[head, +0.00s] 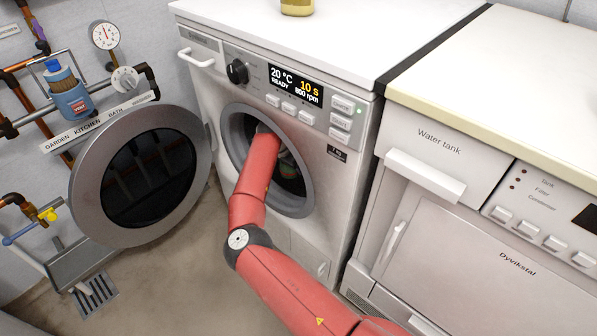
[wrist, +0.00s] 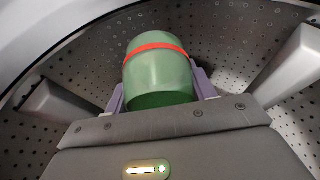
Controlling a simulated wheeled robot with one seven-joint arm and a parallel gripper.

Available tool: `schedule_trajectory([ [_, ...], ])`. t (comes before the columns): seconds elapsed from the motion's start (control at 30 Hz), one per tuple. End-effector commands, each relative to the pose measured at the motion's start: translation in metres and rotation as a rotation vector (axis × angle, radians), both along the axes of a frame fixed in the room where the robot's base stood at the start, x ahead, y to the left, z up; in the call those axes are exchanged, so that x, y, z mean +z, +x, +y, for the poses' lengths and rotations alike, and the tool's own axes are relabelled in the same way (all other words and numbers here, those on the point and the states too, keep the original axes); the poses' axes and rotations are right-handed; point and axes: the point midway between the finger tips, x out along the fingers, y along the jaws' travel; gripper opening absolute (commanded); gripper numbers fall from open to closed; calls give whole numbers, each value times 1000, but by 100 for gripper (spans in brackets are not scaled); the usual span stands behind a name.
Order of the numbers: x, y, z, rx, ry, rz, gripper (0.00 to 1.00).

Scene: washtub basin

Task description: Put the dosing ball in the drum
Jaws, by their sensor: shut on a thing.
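The dosing ball (wrist: 160,80) is a rounded green thing with a red band, seen in the wrist view. My gripper (wrist: 160,88) has its two pale purple fingers on either side of it and is shut on it. Around it is the perforated metal wall of the drum (wrist: 235,45), with raised paddles at left and right. In the head view my red arm reaches through the round opening of the washing machine (head: 327,165). The gripper is hidden there by the arm and rim. I cannot tell whether the ball touches the drum wall.
The machine's round door (head: 88,200) stands open to the left. The opening's grey rim (head: 298,203) is close around my arm. A dryer (head: 440,225) stands at the right. Pipes and a blue device (head: 72,103) are on the left wall.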

Motion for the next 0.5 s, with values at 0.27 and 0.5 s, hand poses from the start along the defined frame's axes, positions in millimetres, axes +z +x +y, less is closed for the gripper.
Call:
schedule_trajectory([
  [0.27, -22, 23, -20, 0, -5, 4, 30],
  [0.5, -41, 23, -19, -1, -3, 3, 30],
])
